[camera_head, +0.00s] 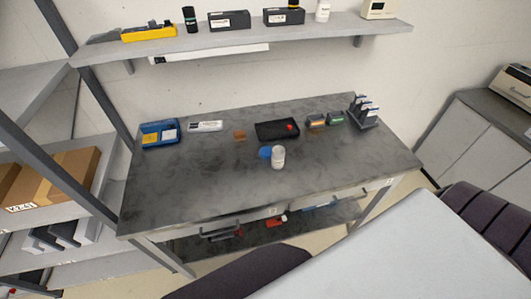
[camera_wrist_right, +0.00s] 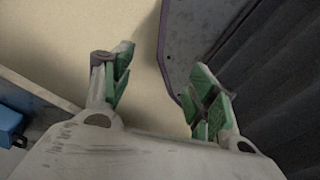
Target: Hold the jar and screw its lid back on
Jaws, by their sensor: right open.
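A small white jar (camera_head: 278,158) stands upright on the dark grey workbench (camera_head: 200,190), near its middle. A blue lid (camera_head: 265,152) lies beside it on the left, close against it or just apart; I cannot tell which. In the right wrist view my right gripper (camera_wrist_right: 160,95) is open, with its green-padded fingers wide apart and nothing between them. It is away from the jar and lid, which do not show in that view. My left gripper is not in either view.
A blue bin (camera_head: 160,133) sits at the left. A shelf (camera_head: 240,38) hangs above. The bench front is clear.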

